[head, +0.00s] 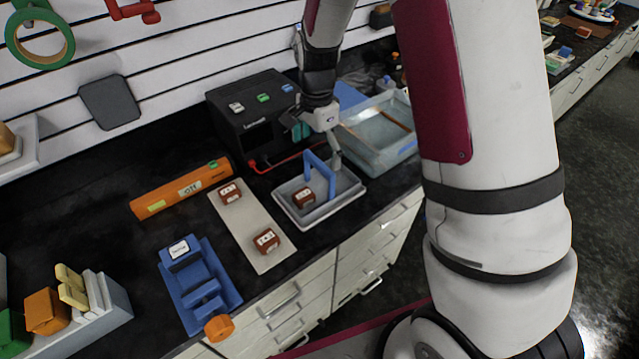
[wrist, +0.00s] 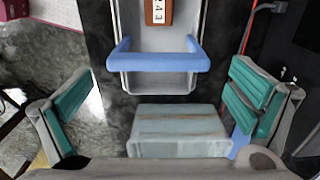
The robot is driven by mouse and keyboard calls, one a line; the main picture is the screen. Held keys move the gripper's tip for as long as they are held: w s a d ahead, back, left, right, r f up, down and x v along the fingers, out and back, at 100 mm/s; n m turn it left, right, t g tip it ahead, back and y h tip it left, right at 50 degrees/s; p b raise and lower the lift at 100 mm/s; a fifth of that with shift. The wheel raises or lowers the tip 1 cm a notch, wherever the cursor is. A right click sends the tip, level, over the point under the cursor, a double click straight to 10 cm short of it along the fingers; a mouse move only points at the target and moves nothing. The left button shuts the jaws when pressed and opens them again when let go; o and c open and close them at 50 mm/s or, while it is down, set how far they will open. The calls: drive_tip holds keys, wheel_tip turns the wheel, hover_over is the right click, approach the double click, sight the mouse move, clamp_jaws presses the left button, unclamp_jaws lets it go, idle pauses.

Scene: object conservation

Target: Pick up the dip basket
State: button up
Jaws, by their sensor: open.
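The dip basket is a grey, shallow tray with a raised blue handle. In the head view the basket (head: 345,192) sits on the dark counter near its front edge, with its handle (head: 312,166) standing up. In the wrist view the basket (wrist: 150,82) is at the top centre, and its blue handle (wrist: 158,62) crosses between my fingers. A brown numbered block (head: 303,195) lies in the basket. My gripper (head: 322,149) is open and empty, above and behind the basket, close to the handle. Its teal-padded fingers (wrist: 160,96) are spread wide.
A clear bath (head: 385,155) stands behind and right of the basket. A black power unit (head: 240,125) with a red lead is behind it. A pale strip (head: 247,233) with two brown blocks lies to the left. A blue fixture (head: 200,285) and orange bar (head: 170,195) are further left.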

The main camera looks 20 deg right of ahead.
drive_tip(key=p, duration=0.2)
hover_over(319, 192)
drive_tip(key=shift+s+f, duration=0.1)
drive_tip(key=shift+f, duration=4)
drive_tip(key=shift+c, duration=0.2)
drive_tip(key=c, duration=0.9)
